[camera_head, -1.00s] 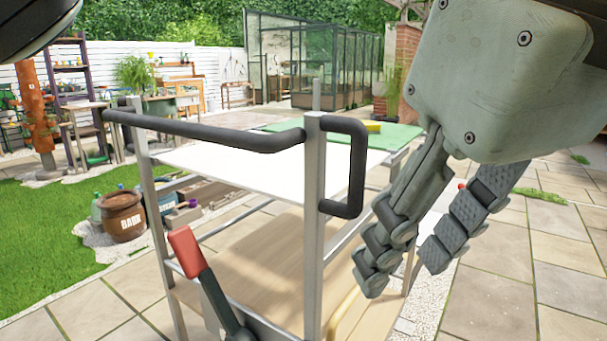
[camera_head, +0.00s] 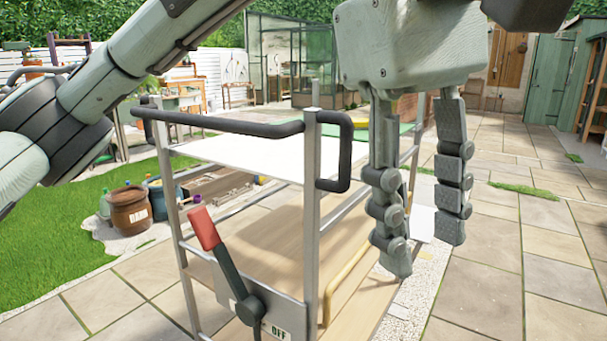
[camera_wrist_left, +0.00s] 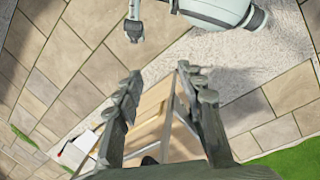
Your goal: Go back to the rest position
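My left gripper (camera_head: 418,215) hangs with its fingers down, beside the right side of the metal trolley (camera_head: 312,200). Its two fingers are apart with nothing between them. In the left wrist view the fingers (camera_wrist_left: 162,85) are also spread and empty, with the trolley's wooden lower shelf (camera_wrist_left: 150,118) beyond. My left arm comes in from the left and passes out of the top of the head view. A grey gripper-like part (camera_wrist_left: 134,22) shows at the top of the left wrist view; it looks like my right gripper, but its opening is unclear.
The trolley has a black handlebar (camera_head: 220,124), a white upper shelf (camera_head: 250,155) and a red-handled lever (camera_head: 204,228) near an "OFF" label. A brown barrel pot (camera_head: 130,211) stands left. Paving (camera_head: 560,270) on the right is clear.

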